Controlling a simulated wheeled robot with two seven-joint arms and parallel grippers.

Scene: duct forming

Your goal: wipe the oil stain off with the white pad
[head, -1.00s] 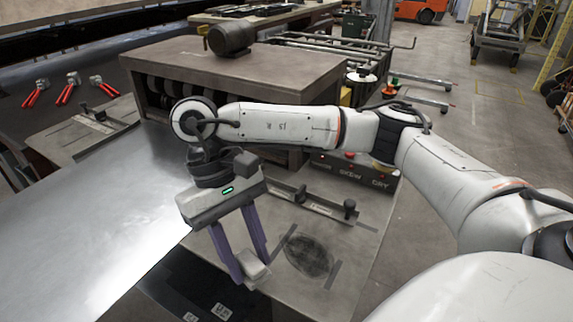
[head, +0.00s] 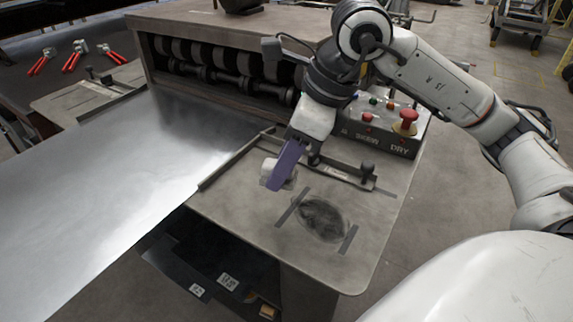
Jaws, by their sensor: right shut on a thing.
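The oil stain (head: 323,218) is a dark smudged oval on the grey table top (head: 250,215), between two dark strips. My right gripper (head: 278,180) is above the table, up and left of the stain, with its purple fingers pointing down and left. It is shut on the white pad (head: 269,168), which is partly hidden behind the fingers. The pad is apart from the stain. My left gripper is not in view.
A metal guide bar with black knobs (head: 367,171) lies behind the stain. A control box (head: 380,125) with a red button stands at the back right. A shiny metal sheet (head: 110,190) covers the left. A roller machine (head: 215,60) stands behind.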

